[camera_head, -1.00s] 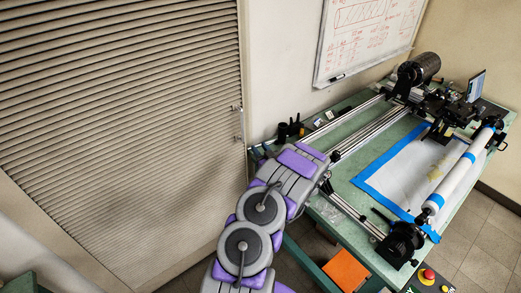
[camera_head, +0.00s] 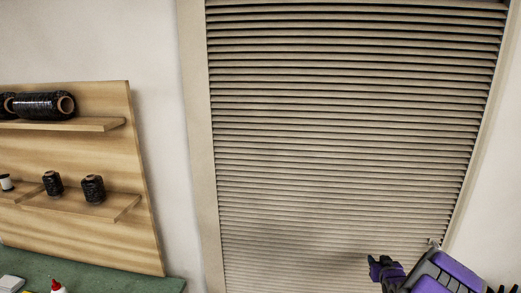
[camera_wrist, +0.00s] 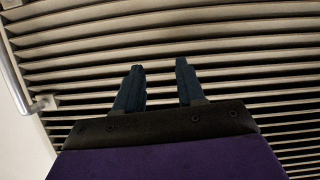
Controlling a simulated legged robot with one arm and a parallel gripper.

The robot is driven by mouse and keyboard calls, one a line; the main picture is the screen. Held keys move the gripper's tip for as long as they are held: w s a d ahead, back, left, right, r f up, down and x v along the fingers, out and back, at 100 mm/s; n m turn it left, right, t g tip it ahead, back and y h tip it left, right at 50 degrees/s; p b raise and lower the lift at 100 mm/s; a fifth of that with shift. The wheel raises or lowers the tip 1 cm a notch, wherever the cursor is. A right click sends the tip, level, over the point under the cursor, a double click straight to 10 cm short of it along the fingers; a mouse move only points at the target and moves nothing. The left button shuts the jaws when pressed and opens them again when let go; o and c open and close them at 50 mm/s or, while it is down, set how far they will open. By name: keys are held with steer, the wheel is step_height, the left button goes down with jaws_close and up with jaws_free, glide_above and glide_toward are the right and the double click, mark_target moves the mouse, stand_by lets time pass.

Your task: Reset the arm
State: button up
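My gripper (camera_wrist: 159,85) shows in the wrist view with its two dark fingers apart and nothing between them. Behind the fingers is the slatted door (camera_wrist: 90,40), with a door handle (camera_wrist: 38,103) at the left. In the head view my gripper (camera_head: 376,262) is at the lower right, in front of the louvered door (camera_head: 340,130). My purple and grey arm runs out of the bottom right of the picture.
A wooden shelf unit (camera_head: 75,150) at the left holds black spools, such as a large one (camera_head: 40,105) and a small one (camera_head: 93,189). A green table (camera_head: 110,283) stands below it, with a red-capped bottle (camera_head: 57,286). The wall between shelf and door is bare.

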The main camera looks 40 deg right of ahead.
steer(key=w+a+r+n+g+y, duration=0.1)
steer(key=w+a+r+y, duration=0.1)
steer(key=w+a, duration=0.5)
steer(key=w+a+r+n+y, duration=0.1)
steer(key=w+a+r+y, duration=0.15)
steer(key=w+a, duration=0.5)
steer(key=w+a+r+n+g+y+b, duration=0.1)
steer(key=w+a+r, duration=0.1)
steer(key=a, duration=0.7)
steer(key=w+a+r+n+g+y+b, duration=0.1)
steer(key=a, duration=0.8)
steer(key=s+a+r+n+g+y, duration=0.1)
steer(key=s+a+g, duration=0.15)
steer(key=a, duration=0.65)
steer(key=s+a+r+n+g+y, duration=0.1)
steer(key=s+a, duration=0.3)
steer(key=a, duration=0.6)
steer(key=s+a+r+n+g+y+b, duration=0.1)
steer(key=s+a+r+n+g+y, duration=0.1)
steer(key=s+a, duration=1.3)
steer(key=s+n+g, duration=0.1)
steer(key=s+g, duration=0.1)
steer(key=s, duration=0.1)
steer(key=shift+s+a, duration=0.15)
steer(key=shift+s, duration=0.15)
